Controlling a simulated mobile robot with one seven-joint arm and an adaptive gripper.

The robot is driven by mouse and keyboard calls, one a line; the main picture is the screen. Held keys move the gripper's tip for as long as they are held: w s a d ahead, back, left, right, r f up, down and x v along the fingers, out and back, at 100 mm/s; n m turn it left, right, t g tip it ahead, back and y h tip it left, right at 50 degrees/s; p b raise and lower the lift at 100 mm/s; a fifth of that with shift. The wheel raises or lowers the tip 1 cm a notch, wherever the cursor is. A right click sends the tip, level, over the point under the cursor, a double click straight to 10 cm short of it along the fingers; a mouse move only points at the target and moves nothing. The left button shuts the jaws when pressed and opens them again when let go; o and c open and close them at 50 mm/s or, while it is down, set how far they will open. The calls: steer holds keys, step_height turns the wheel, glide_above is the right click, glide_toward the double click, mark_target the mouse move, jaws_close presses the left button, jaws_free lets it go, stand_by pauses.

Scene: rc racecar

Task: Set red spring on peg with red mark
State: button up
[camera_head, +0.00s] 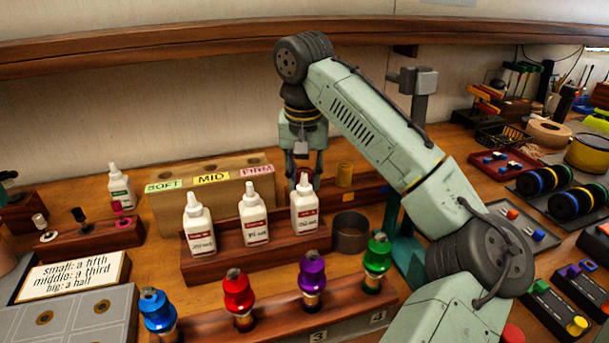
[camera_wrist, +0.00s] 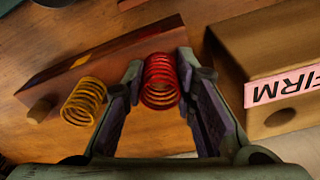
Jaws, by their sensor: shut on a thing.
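The red spring (camera_wrist: 160,88) is between the two fingertips of my gripper (camera_wrist: 160,76), which is shut on it. In the head view my gripper (camera_head: 304,160) points down behind the white bottles, and only a little of the red spring (camera_head: 303,173) shows. A long wooden rack (camera_wrist: 100,62) lies beyond the spring in the wrist view, with a reddish patch near its right end. The spring overlaps that end in the picture; I cannot tell whether it touches it. No peg with a red mark can be made out.
A yellow spring (camera_wrist: 84,102) stands left of my gripper, near a short wooden peg (camera_wrist: 40,110). The box with the FIRM label (camera_wrist: 285,88) is close on the right. White bottles (camera_head: 254,215) and a dark round cup (camera_head: 350,232) stand in front.

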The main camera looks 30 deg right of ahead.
steer(key=o, duration=0.9)
steer(key=shift+c, duration=0.2)
steer(key=shift+r, duration=0.15)
step_height(320, 180, up, 12)
steer(key=s, duration=0.1)
steer(key=shift+a, duration=0.45)
steer(key=shift+s+f, duration=0.15)
steer(key=shift+f, duration=0.1)
